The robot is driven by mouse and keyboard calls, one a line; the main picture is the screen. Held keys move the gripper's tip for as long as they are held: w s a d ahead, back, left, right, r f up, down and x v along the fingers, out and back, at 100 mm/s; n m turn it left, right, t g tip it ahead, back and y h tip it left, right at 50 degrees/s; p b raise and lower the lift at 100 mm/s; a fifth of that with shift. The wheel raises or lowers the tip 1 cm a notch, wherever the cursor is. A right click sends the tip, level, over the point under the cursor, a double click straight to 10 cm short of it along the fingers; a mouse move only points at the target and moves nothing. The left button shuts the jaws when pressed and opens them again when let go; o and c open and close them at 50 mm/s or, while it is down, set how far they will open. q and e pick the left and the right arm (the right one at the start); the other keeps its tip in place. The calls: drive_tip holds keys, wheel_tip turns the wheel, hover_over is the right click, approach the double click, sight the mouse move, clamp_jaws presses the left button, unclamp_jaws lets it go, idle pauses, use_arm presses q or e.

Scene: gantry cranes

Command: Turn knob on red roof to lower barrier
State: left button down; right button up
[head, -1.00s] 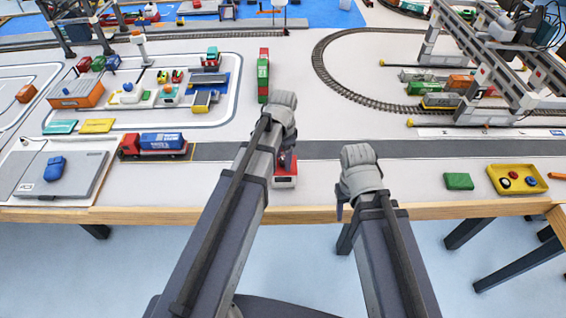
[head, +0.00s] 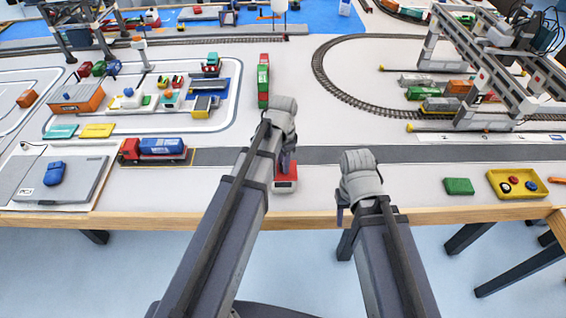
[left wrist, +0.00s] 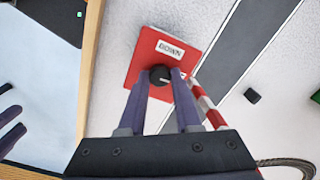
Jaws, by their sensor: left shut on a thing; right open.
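The red roof (left wrist: 188,46) of a small booth carries a label reading DOWN and a black knob (left wrist: 160,75). In the left wrist view my left gripper (left wrist: 160,79) is shut on the knob, one finger on each side. A red-and-white striped barrier (left wrist: 204,103) lies beside the roof, partly hidden behind the right finger. In the head view the booth (head: 286,178) stands near the table's front edge, below my left gripper (head: 287,164), with the knob hidden. My right gripper (head: 341,215) is open and empty to the right of the booth, by the table edge.
A grey road (head: 330,154) runs behind the booth, with a red and blue truck (head: 155,150) on its left. A green block (head: 459,186) and yellow tray (head: 512,183) lie to the right. A small black block (left wrist: 252,96) shows in the wrist view.

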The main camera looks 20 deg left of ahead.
use_arm(q)
drive_tip(key=shift+n, duration=0.3)
drive_tip(key=n, duration=1.2)
drive_tip(key=shift+n, duration=2.1)
drive_tip(key=c, duration=0.6)
unclamp_jaws()
